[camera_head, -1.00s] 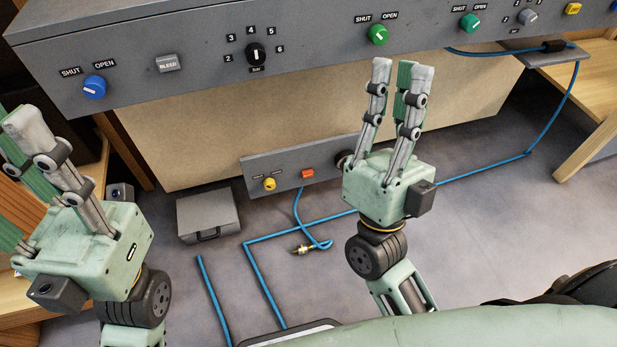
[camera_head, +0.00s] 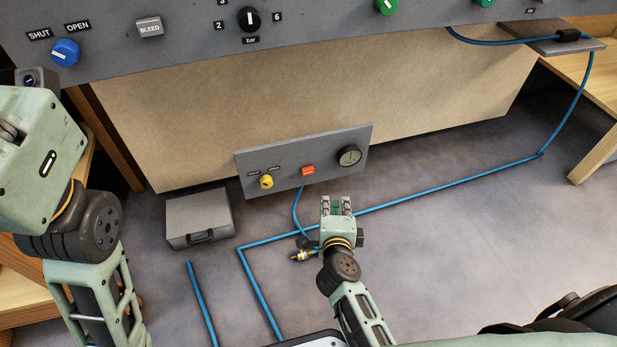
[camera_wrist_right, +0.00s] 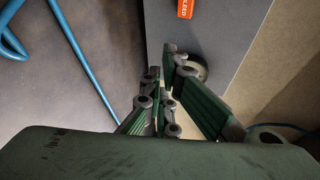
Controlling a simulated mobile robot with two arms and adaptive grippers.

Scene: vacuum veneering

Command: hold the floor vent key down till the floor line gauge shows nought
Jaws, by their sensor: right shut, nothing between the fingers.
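The floor panel (camera_head: 245,172) is a grey box low under the bench. Its red-orange key (camera_head: 308,170) is in the middle and also shows at the top of the right wrist view (camera_wrist_right: 185,8). The round dark gauge (camera_head: 349,155) is at the panel's right end; its needle is too small to read. In the wrist view my fingers partly hide the gauge. My right gripper (camera_head: 337,204) is shut and empty, below and right of the key in the head view, apart from it. My left gripper (camera_head: 38,160) is at the left edge, its fingers cut off or unclear.
A yellow knob (camera_head: 266,181) is left of the key. A blue hose (camera_head: 440,187) with a brass end (camera_head: 303,255) lies on the floor near my right gripper. A grey case (camera_head: 198,215) stands left. The bench panel (camera_head: 320,35) overhangs above.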

